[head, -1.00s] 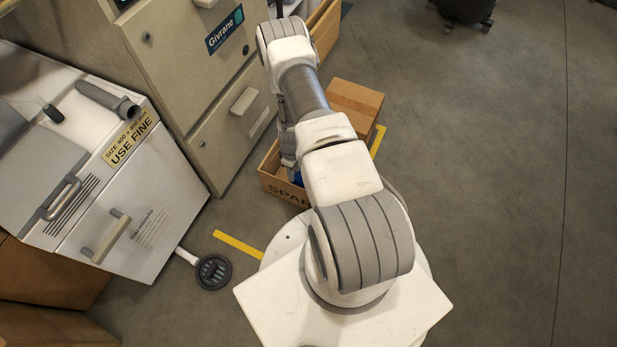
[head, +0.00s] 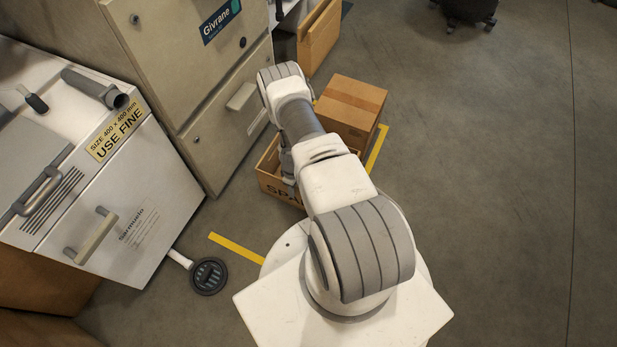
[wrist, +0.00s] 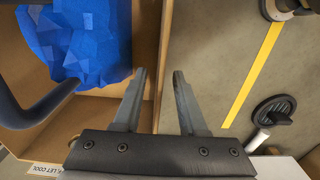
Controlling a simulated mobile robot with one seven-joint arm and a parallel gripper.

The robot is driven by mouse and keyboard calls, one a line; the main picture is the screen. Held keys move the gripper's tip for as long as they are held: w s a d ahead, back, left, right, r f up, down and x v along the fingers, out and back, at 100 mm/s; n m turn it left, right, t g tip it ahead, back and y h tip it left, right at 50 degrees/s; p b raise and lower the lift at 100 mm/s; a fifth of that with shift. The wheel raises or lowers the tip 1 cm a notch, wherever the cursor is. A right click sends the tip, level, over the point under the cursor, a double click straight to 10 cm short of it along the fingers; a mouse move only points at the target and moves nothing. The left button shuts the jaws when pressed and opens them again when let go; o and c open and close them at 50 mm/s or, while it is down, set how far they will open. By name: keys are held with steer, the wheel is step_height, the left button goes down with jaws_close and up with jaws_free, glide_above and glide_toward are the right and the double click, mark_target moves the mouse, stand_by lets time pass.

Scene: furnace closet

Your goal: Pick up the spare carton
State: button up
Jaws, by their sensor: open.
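The spare carton (head: 270,183) is an open-topped brown cardboard box on the floor, with part of the lettering "SPA" on its near side. My arm covers its right part in the head view. In the wrist view, its wall (wrist: 149,45) runs up the picture, with crumpled blue material (wrist: 80,40) inside the box to the left. My gripper (wrist: 159,72) is open, one fingertip on each side of that wall as seen from the wrist. I cannot tell how far down the fingers reach or whether they touch. In the head view my gripper is mostly hidden behind my arm.
A closed carton (head: 352,108) stands just behind the open one. A beige cabinet (head: 205,110) and a white appliance (head: 130,225) stand to the left. A floor drain (head: 208,276) and yellow tape (head: 236,248) lie nearby.

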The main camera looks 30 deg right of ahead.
jaws_close()
stand_by(1.4)
